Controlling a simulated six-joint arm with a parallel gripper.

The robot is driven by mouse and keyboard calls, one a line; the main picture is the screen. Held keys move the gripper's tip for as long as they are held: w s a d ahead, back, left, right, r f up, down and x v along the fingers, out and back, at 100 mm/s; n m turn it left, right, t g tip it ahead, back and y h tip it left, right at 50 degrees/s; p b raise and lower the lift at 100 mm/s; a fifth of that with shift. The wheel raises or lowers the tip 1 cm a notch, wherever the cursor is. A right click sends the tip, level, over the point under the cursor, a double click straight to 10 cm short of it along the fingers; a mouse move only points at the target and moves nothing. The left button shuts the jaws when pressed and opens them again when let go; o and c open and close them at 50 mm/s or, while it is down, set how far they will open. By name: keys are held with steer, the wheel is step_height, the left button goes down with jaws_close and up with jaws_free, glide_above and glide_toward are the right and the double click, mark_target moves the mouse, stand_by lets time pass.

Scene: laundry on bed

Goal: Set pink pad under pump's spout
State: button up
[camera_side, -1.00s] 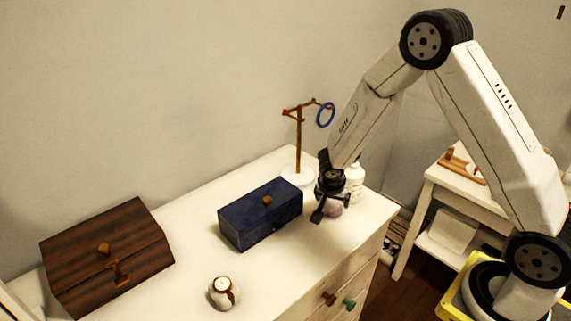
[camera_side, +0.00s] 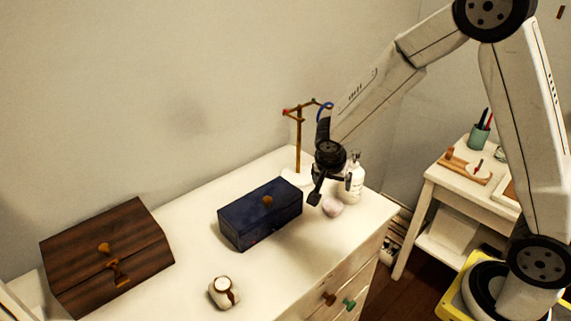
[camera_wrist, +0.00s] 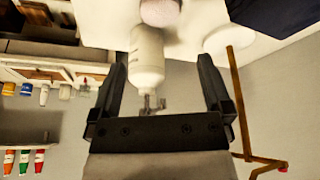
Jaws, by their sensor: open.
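The pink pad (camera_side: 332,207) is a small rounded lump on the white dresser top, just in front and left of the pump bottle's base. It also shows at the top edge of the wrist view (camera_wrist: 160,12), partly cut off. The white pump bottle (camera_side: 356,182) stands upright; its pump head and spout (camera_wrist: 150,104) show in the wrist view. I cannot tell whether the pad is directly under the spout. My gripper (camera_side: 331,191) is open and empty, above the pad and beside the bottle; the bottle (camera_wrist: 147,58) appears between its fingers (camera_wrist: 163,85) in the wrist view.
A blue box (camera_side: 260,213) stands left of my gripper. A brass stand (camera_side: 299,145) with a blue ring is behind it. A brown chest (camera_side: 107,255) and a small white jar (camera_side: 223,292) are further left.

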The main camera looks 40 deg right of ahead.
steer(key=shift+s, duration=0.15)
stand_by(0.5)
steer(key=s+a+r+n+y, duration=0.1)
steer(key=s+a+n+y, duration=0.1)
steer(key=s+n, duration=0.4)
steer(key=s+a+r+n+y, duration=0.2)
steer(key=s+a+n, duration=0.1)
steer(key=s+n, duration=0.3)
steer(key=shift+s+n+t, duration=0.3)
steer(key=shift+s+t, duration=0.1)
